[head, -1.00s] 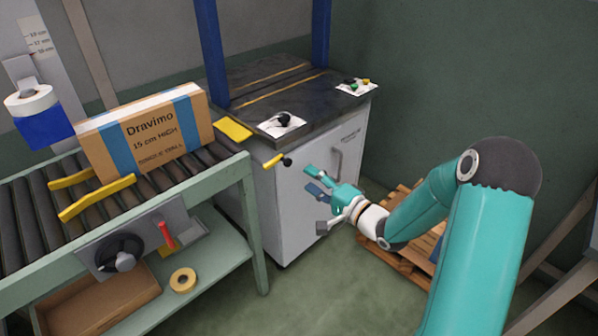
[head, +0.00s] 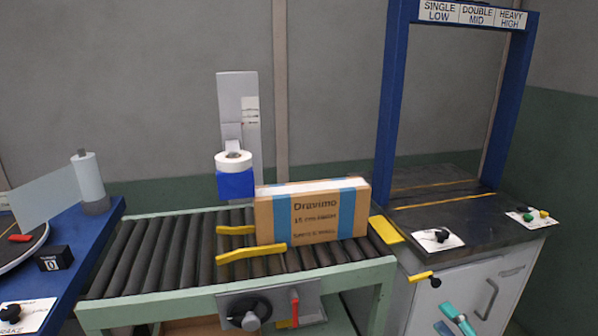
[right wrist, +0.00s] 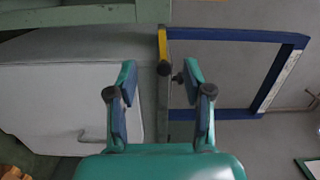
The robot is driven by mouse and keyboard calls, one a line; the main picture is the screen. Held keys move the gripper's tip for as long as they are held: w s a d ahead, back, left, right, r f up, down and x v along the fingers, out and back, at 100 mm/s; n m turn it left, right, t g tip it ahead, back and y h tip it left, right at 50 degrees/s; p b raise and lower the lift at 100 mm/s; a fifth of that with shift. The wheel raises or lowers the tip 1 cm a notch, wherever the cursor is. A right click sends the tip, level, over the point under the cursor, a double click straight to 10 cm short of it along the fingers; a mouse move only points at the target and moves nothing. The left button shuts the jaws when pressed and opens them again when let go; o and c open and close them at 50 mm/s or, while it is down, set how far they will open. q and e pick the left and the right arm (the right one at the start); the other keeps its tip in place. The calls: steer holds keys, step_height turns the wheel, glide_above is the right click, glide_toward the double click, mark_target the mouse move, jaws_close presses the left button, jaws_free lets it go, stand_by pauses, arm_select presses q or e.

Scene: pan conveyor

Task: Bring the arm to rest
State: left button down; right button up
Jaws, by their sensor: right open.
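My right gripper (head: 452,322) shows only in part at the bottom right of the head view, in front of the white cabinet (head: 500,262). In the right wrist view the right gripper (right wrist: 160,85) has its two teal fingers with blue pads spread apart. Nothing is between them. The black-tipped yellow lever (right wrist: 163,50) appears beyond the fingertips; I cannot tell how far. The rest of my right arm is outside the head view. My left gripper is not in view.
A brown Dravimo box (head: 312,215) stands on the roller conveyor (head: 150,255) beside yellow guides (head: 250,254). A blue frame (head: 392,110) rises over the dark machine top (head: 440,205). A turntable on a blue table (head: 85,245) is at left.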

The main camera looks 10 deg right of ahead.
steer(key=w+a+f+g+y, duration=0.1)
steer(key=a+f+g+y, duration=0.1)
steer(key=a+f, duration=0.45)
steer(key=w+a+f+g+y, duration=0.1)
steer(key=w+a+f, duration=0.15)
steer(key=a, duration=0.65)
steer(key=s+a+f+n+g, duration=0.35)
steer(key=a+f, duration=0.35)
steer(key=f, duration=0.3)
steer(key=s+a+f+n+g+h, duration=0.1)
steer(key=s+a+f+n+g, duration=0.1)
steer(key=s+f+n+g, duration=0.6)
steer(key=s+a+f+n+g+h, duration=0.1)
steer(key=s+f+n+g, duration=0.2)
steer(key=s, duration=0.8)
step_height(320, 180, up, 21)
steer(key=p, duration=2.2)
steer(key=shift+a+m, duration=0.15)
steer(key=shift+m, duration=0.3)
